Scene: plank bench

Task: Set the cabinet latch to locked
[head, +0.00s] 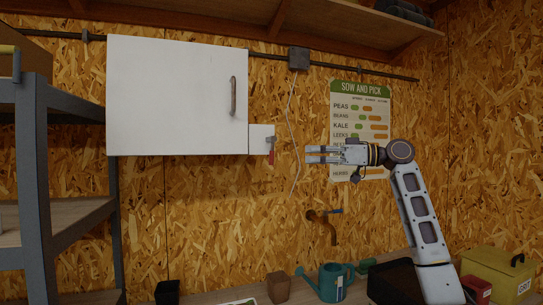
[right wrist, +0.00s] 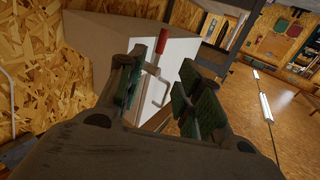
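The white cabinet (head: 178,95) hangs on the chipboard wall at upper left in the head view, its door closed with a curved bar handle (head: 233,96). At its lower right corner is a small white latch plate (head: 259,138) with a red-tipped lever (head: 271,154) pointing down. My right gripper (head: 308,154) is to the right of the lever, pointing left at it, apart from it. In the right wrist view the open, empty fingers (right wrist: 158,88) frame the red lever grip (right wrist: 162,41), which is beyond them. My left gripper is not in view.
A thin white cable (head: 293,140) hangs from a grey box (head: 299,59) between cabinet and gripper. A grey shelf rack (head: 36,170) stands left. A watering can (head: 331,282) and pot (head: 278,287) stand on the bench.

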